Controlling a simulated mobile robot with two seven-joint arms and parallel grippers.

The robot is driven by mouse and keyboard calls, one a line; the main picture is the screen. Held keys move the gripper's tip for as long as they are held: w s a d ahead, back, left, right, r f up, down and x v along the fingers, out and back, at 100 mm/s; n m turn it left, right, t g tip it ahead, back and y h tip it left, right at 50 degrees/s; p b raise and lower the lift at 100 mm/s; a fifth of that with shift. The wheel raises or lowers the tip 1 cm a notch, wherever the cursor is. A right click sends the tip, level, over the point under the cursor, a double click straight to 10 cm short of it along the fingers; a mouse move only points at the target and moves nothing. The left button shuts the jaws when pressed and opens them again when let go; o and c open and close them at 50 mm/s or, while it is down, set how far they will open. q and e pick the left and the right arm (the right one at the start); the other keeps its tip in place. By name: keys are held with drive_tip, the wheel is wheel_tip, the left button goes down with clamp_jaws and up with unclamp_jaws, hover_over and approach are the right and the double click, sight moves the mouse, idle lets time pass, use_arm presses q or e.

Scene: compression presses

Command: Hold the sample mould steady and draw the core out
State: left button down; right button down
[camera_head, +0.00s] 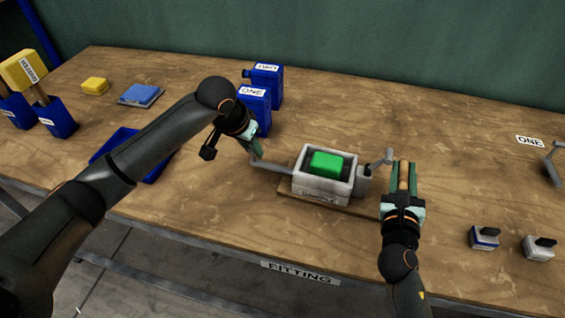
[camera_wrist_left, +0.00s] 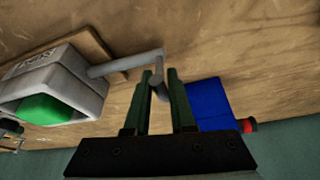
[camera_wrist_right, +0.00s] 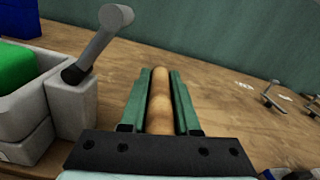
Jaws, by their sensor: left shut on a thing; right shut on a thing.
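The mould (camera_head: 308,187) is a grey open-topped box with a green block (camera_head: 327,163) inside. It also shows in the left wrist view (camera_wrist_left: 60,75) and right wrist view (camera_wrist_right: 72,108). A grey bent handle (camera_wrist_left: 125,64) sticks out of its left side. My left gripper (camera_head: 254,153) is shut on the end of this handle. My right gripper (camera_head: 403,163) is shut on a light-brown wooden rod (camera_wrist_right: 160,100), just right of the mould. The rod looks apart from the mould. A grey crank lever (camera_wrist_right: 100,40) stands between mould and rod.
The mould stands on a thin wooden board (camera_head: 290,188). Blue containers (camera_head: 266,85) stand behind my left gripper, and a blue tray (camera_head: 110,146) lies left. Two small grey blocks with dark tops (camera_head: 484,238) sit front right. The table behind the mould is clear.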

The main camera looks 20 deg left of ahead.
use_arm(q)
drive_tip(key=shift+a, duration=0.45)
use_arm(e)
drive_tip(key=shift+d, duration=0.15)
use_arm(q)
drive_tip(key=c, duration=1.2)
unclamp_jaws()
drive_tip(key=shift+a, duration=0.1)
drive_tip(key=o, duration=0.5)
drive_tip(key=v, duration=1.2)
use_arm(e)
drive_tip(key=c, duration=0.6)
unclamp_jaws()
drive_tip(key=shift+o, duration=0.2)
